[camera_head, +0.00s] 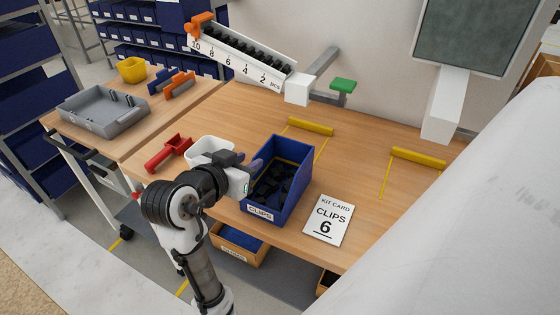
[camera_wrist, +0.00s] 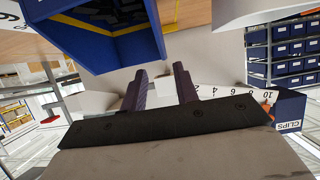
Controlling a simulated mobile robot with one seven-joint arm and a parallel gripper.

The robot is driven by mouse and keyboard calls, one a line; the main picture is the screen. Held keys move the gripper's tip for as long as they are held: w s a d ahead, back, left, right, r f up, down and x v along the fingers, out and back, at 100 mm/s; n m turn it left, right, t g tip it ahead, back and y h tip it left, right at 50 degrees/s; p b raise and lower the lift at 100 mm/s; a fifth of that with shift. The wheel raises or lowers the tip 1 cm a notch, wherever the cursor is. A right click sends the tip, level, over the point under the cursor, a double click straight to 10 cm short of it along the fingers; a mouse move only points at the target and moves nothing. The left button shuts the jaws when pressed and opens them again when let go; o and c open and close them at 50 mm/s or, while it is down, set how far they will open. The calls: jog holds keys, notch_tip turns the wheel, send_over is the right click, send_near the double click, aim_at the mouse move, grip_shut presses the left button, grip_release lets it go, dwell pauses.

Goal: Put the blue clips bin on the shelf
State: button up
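The blue clips bin (camera_head: 292,200) stands on the wooden bench, with a CLIPS label on its front and dark clips inside. My gripper (camera_head: 247,163) is at the bin's left side, close to its left wall; I cannot tell whether it touches. In the wrist view the two dark fingers (camera_wrist: 161,88) are apart with nothing between them, and the blue bin (camera_wrist: 125,50) is just above them in the picture. The shelf (camera_head: 135,38) with rows of blue bins is at the back left; it also shows in the wrist view (camera_wrist: 290,50).
A white kit card reading CLIPS 6 (camera_head: 329,219) lies right of the bin. A white container (camera_head: 208,148) and red scoop (camera_head: 170,152) are to the left. A numbered ramp of dark clips (camera_head: 240,58) is behind. A side table holds a grey tray (camera_head: 103,112).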

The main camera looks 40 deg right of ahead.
aim_at(259, 155)
jog(key=x, duration=0.2)
jog(key=p+x, duration=0.1)
jog(key=x, duration=0.4)
jog(key=shift+w+d+f+p, duration=0.1)
jog(key=shift+w+f+p, duration=0.3)
grip_shut()
jog(key=shift+r, duration=0.1)
dwell(1.0)
